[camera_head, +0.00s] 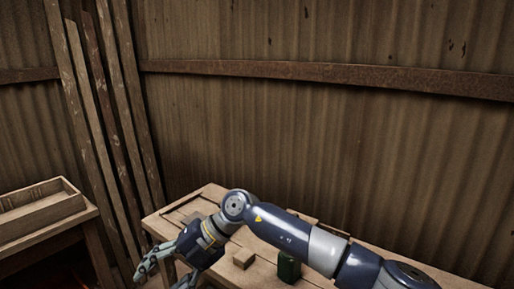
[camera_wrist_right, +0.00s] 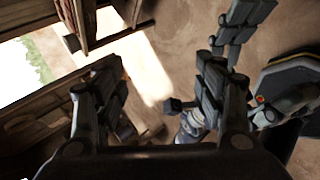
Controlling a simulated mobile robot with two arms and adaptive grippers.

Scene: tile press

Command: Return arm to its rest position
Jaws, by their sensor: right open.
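Dark grey jointed parts at the top right of that view look like my left gripper (camera_wrist_right: 238,32). Whether it is open or shut is unclear. The left arm does not show in the head view.
A small wooden block (camera_head: 243,258) and a dark green block (camera_head: 288,267) sit on the table beneath the arm. A wooden box (camera_head: 40,208) stands on a side table at the left. Planks (camera_head: 105,110) lean on the corrugated wall (camera_head: 300,120).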

